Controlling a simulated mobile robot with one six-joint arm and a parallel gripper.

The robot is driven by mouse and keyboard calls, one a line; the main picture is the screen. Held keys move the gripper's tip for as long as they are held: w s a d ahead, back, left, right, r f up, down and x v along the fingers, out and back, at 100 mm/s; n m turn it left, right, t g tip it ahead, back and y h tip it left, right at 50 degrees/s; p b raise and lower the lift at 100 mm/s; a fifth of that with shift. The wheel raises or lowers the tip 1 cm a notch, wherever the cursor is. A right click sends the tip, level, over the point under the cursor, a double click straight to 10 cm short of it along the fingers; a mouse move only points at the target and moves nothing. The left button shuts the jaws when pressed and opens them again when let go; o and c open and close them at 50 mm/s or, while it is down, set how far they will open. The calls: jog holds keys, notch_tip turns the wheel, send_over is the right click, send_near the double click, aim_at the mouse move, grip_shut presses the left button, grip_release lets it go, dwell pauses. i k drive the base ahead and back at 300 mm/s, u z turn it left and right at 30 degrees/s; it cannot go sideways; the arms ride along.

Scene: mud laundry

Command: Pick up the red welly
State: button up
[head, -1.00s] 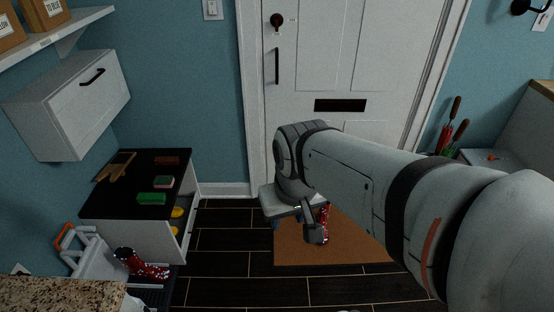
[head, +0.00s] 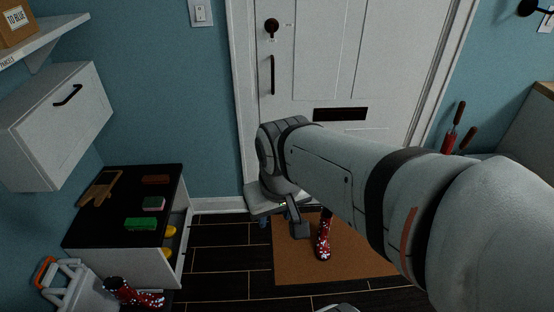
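A red welly with white spots (head: 324,240) stands on the brown doormat (head: 350,265) in front of the white door. A second red spotted welly (head: 135,294) with a dark top lies at the lower left, beside a white caddy. My gripper (head: 300,229) hangs just left of the doormat welly in the picture, apart from it as far as I can see. It is small and dark here, and its fingers cannot be made out.
A low cabinet with a black top (head: 120,200) holds brushes and blocks at the left. The white caddy (head: 75,290) with an orange-ended handle stands in front of it. Dark floor (head: 225,260) is clear between cabinet and doormat. Red-handled tools (head: 450,135) stand at the right.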

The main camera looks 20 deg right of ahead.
aim_at(322, 250)
jog(key=i, duration=1.25)
jog(key=z, duration=1.25)
